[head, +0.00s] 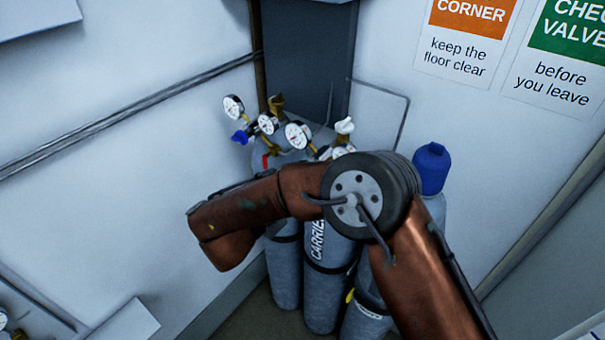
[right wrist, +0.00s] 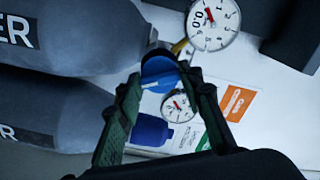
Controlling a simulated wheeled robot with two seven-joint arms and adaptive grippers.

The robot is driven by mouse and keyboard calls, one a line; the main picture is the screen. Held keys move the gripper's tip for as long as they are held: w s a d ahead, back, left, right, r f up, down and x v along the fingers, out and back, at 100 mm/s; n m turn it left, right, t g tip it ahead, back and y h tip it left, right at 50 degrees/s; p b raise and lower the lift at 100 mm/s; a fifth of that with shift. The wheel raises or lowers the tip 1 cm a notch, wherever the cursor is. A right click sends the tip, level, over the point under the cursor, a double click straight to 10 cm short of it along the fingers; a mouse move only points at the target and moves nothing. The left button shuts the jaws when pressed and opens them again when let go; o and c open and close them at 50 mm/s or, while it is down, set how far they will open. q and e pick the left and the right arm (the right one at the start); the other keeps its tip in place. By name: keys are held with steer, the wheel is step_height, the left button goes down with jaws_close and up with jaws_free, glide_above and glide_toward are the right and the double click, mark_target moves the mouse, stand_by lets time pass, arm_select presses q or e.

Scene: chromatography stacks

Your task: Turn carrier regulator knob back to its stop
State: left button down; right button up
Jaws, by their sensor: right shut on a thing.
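In the right wrist view a blue round knob (right wrist: 158,72) with a white mark sits between the two green fingers of my right gripper (right wrist: 164,82), which is shut on it. A large white gauge (right wrist: 214,24) with a red needle is just beyond the knob. In the head view a grey cylinder lettered "CARRIE" (head: 318,262) stands partly behind my right arm, which hides the right gripper and the knob it holds. Several gauges, among them one at the middle (head: 298,135), show above the arm. My left gripper is in neither view.
Other grey cylinders stand close by; a blue-capped one (head: 432,168) is at the right. Another blue knob (head: 240,137) and a red lever (head: 265,161) show at the left regulator. A second gauge (right wrist: 180,106) is near the fingers. Walls close in the corner.

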steer(key=shift+n+p, duration=3.2)
steer(key=shift+n, duration=2.8)
steer(key=o, duration=1.2)
steer(key=shift+c, duration=0.2)
steer(key=v, duration=1.2)
steer(key=shift+f, duration=0.1)
